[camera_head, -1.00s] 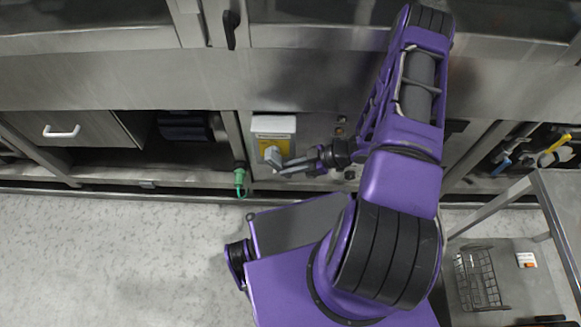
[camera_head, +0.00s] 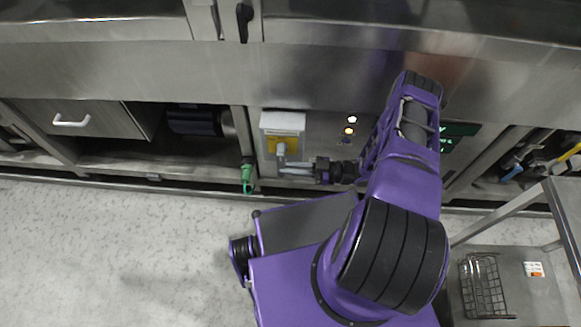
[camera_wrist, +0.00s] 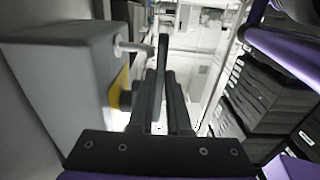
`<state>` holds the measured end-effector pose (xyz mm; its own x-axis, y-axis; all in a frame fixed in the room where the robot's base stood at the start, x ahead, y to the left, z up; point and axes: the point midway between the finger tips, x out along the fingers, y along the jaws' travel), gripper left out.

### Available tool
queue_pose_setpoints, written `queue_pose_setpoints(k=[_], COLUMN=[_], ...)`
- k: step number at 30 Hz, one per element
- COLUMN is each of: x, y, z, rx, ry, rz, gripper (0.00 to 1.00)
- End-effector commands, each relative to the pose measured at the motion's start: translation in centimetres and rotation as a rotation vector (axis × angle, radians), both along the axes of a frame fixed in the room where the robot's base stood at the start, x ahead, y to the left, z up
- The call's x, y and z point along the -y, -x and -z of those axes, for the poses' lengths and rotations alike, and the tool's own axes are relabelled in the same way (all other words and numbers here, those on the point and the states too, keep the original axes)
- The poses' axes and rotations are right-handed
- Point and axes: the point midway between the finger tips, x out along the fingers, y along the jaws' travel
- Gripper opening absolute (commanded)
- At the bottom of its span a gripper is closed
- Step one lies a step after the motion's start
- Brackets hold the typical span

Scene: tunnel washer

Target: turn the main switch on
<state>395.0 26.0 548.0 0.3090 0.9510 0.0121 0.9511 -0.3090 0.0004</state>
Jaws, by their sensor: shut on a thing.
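The main switch (camera_head: 283,120) is a pale grey box with a yellow plate and a grey handle (camera_head: 281,149) on the front of the machine. The handle points straight down. My gripper (camera_head: 287,169) reaches it from the right and is shut on the handle's lower end. In the wrist view the box (camera_wrist: 60,75) stands at left with a yellow edge. The handle's pale shaft (camera_wrist: 130,47) meets my dark fingers (camera_wrist: 162,45) near their tips. The exact contact is hard to see.
A white lamp (camera_head: 352,119) and a yellow lamp (camera_head: 349,131) glow beside the switch, and a green display (camera_head: 458,131) is lit behind my arm. A green hose fitting (camera_head: 247,175) hangs at lower left. A cart (camera_head: 520,285) with a wire basket (camera_head: 483,285) stands at right.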

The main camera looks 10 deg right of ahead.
Motion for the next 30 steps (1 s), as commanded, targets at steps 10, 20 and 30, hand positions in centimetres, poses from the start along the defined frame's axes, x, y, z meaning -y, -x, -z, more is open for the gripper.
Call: queue_pose_setpoints(k=[10,20,30], x=[-0.2,-0.1,1.6], y=[0.0,0.0,0.5], z=[0.0,0.0,0.1], rx=[0.001,0.000,0.001], ry=[-0.006,-0.004,-0.001], rz=[-0.002,-0.001,0.002], gripper=[0.00,0.45,0.45])
